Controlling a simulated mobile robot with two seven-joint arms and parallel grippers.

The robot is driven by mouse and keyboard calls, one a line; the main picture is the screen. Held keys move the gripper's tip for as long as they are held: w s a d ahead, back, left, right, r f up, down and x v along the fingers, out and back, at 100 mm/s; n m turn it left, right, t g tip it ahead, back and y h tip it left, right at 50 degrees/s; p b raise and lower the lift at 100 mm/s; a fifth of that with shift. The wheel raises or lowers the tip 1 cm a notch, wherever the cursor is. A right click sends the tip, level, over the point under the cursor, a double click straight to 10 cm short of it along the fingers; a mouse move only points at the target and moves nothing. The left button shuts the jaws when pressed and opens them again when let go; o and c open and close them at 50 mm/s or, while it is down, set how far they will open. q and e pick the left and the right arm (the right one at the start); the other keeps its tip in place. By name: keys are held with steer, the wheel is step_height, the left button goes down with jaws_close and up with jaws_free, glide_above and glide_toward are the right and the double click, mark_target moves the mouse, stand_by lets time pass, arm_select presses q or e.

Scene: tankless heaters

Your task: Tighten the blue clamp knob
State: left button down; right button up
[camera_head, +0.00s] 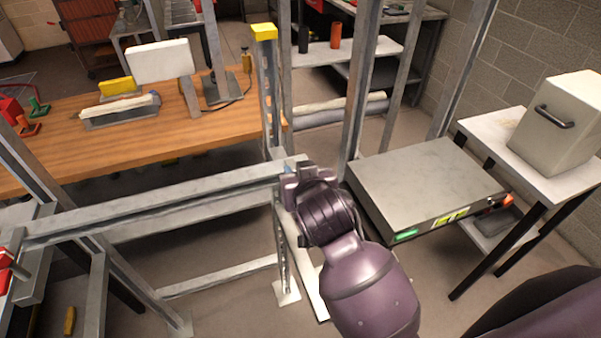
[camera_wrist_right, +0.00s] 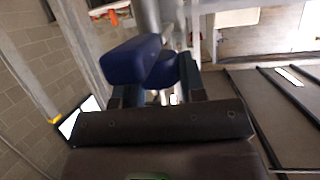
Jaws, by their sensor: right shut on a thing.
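The blue clamp knob (camera_wrist_right: 132,62) shows in the right wrist view as dark blue rounded lobes just beyond the gripper, against a grey metal post. My right gripper (camera_wrist_right: 158,92) is shut on the knob; its dark body hides the lower part. In the head view my right gripper (camera_head: 290,174) is at the right end of a grey horizontal metal beam (camera_head: 160,203), where only a small speck of blue (camera_head: 288,167) shows. The gripper and purple wrist cover most of the knob there. My left gripper is not in view.
A wooden workbench (camera_head: 215,125) stands behind the beam at left. Upright metal posts (camera_head: 362,75) rise close behind my right gripper. A flat grey metal unit (camera_head: 425,180) and a beige box with a handle (camera_head: 560,120) are at right. Red parts (camera_head: 5,265) sit at the beam's left end.

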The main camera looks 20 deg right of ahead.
steer(key=shift+m+h, duration=0.3)
stand_by(0.4)
steer(key=o, duration=0.9)
